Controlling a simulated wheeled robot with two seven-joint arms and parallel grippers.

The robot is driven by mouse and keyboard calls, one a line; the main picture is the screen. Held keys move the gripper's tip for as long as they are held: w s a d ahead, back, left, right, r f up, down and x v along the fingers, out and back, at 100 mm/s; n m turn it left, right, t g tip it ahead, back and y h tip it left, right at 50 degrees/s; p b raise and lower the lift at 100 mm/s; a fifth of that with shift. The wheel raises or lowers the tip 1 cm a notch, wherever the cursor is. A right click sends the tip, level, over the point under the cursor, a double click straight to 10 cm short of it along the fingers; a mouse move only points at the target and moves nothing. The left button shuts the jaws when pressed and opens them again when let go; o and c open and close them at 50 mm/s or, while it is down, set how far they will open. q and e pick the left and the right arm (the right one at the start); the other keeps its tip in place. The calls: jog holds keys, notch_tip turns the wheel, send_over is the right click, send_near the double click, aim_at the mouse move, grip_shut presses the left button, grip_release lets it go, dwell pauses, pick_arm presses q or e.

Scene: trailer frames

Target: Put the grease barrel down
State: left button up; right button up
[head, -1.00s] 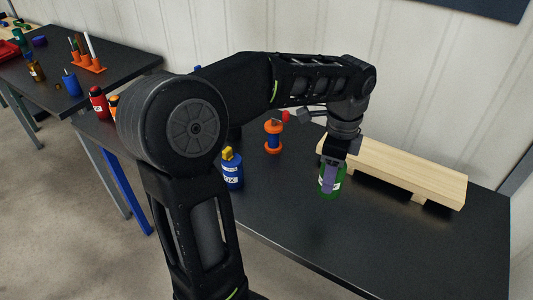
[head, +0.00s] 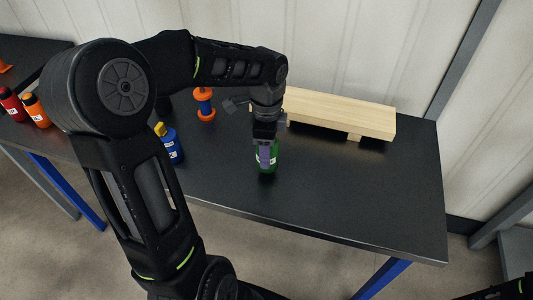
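The grease barrel seems to be the small green can (head: 269,165) with a pale label, whose print I cannot read. My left gripper (head: 266,157) points down over it from above, with its fingers around the can. The fingers look shut on it, and they hide part of its front and top. The can is upright over the front half of the black table (head: 330,205). I cannot tell whether its base touches the tabletop. My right gripper is out of view; only a dark piece of my own arm shows at the lower right corner.
A wooden plank stand (head: 340,112) lies behind and right of the can. An orange and blue spool-like item (head: 205,105) and a blue bottle with a yellow top (head: 172,148) stand to the left. Red (head: 11,104) and orange (head: 36,111) bottles stand far left. The table's right part is clear.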

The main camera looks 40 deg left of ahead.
pick_arm(q)
jog(key=shift+f, duration=1.1)
jog(key=shift+f, duration=0.1)
jog(key=o, duration=1.5)
notch_tip(320, 180, up, 12)
jog(key=shift+r, duration=0.15)
